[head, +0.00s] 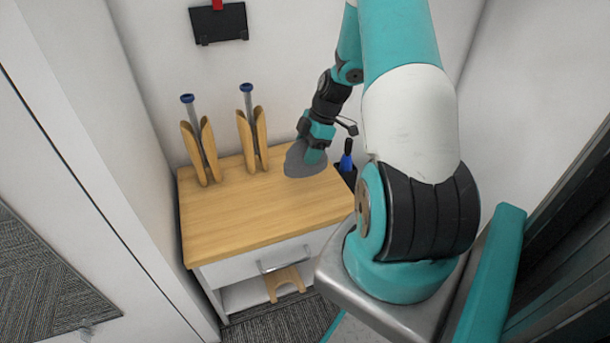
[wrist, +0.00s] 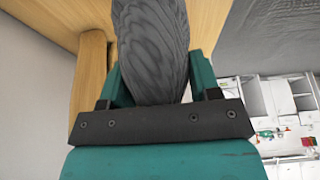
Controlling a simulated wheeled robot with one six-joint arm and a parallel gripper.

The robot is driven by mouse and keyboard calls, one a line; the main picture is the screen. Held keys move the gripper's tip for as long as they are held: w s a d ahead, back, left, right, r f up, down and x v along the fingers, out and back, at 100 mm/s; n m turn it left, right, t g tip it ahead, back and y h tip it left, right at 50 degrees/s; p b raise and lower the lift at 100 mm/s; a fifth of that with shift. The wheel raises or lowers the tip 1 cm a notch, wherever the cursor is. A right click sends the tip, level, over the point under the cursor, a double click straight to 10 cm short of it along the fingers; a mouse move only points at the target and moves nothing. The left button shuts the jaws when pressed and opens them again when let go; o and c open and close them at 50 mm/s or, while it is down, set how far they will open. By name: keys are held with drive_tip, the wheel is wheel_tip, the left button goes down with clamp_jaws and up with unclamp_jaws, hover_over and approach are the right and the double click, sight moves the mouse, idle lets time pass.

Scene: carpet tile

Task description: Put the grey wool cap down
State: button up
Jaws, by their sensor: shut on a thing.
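The grey wool cap (head: 300,162) is at the end of my arm, over the back right part of the wooden cabinet top (head: 240,215). My gripper (head: 313,155) is shut on it. In the wrist view the ribbed grey cap (wrist: 152,50) sits between the two teal fingers of my gripper (wrist: 155,92). I cannot tell whether the cap touches the top or hangs just above it.
Two wooden stands with blue-capped rods, a left one (head: 201,150) and a right one (head: 252,140), stand at the back. A dark holder with a blue item (head: 346,162) is at the right edge. The front of the top is clear.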

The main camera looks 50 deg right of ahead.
sight(307, 171)
wheel_tip(307, 171, down, 8)
drive_tip(key=shift+r+b, duration=0.1)
drive_tip(key=shift+b, duration=0.6)
drive_tip(key=o, duration=0.9)
drive_tip(key=p+v, duration=0.2)
drive_tip(key=v, duration=1)
drive_tip(key=shift+p, duration=0.3)
